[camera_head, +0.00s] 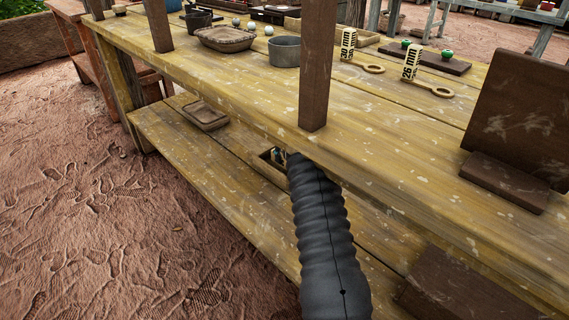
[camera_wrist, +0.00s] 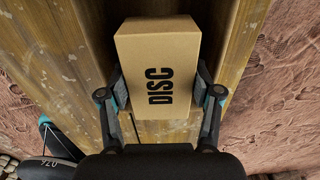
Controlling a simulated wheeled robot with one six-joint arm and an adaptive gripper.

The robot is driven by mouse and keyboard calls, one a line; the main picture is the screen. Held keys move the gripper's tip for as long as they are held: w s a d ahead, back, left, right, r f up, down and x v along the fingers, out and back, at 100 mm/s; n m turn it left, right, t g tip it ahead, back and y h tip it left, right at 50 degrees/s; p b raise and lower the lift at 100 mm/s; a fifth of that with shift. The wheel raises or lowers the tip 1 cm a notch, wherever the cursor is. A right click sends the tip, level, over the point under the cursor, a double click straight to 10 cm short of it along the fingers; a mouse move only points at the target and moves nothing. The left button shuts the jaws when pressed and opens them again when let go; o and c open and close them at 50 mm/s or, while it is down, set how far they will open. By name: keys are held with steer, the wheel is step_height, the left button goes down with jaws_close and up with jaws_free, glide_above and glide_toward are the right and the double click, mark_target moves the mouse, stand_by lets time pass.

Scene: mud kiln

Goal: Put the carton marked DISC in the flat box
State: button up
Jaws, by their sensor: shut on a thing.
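The brown cardboard carton marked DISC (camera_wrist: 157,62) fills the middle of the wrist view. My gripper (camera_wrist: 160,82) is shut on it, one finger against each side. Yellow planks run beneath and beside the carton; whether it touches them I cannot tell. In the head view my ribbed black arm reaches under the tabletop to the lower shelf (camera_head: 178,142). The gripper and carton are mostly hidden there by the tabletop and arm. A dark-edged recess or low box shows by the arm's end; I cannot tell whether it is the flat box.
A shallow brown tray (camera_head: 205,115) lies on the lower shelf, left of my arm. The tabletop (camera_head: 400,135) overhangs the shelf. A wooden post (camera_head: 318,70) rises beside my arm. A grey pot (camera_head: 285,51) and a brown dish (camera_head: 225,39) stand on the tabletop.

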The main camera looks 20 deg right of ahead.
steer(key=shift+a+f, duration=0.1)
steer(key=shift+f, duration=1.95)
steer(key=shift+f, duration=0.1)
steer(key=o, duration=1.4)
steer(key=shift+r, duration=3.9)
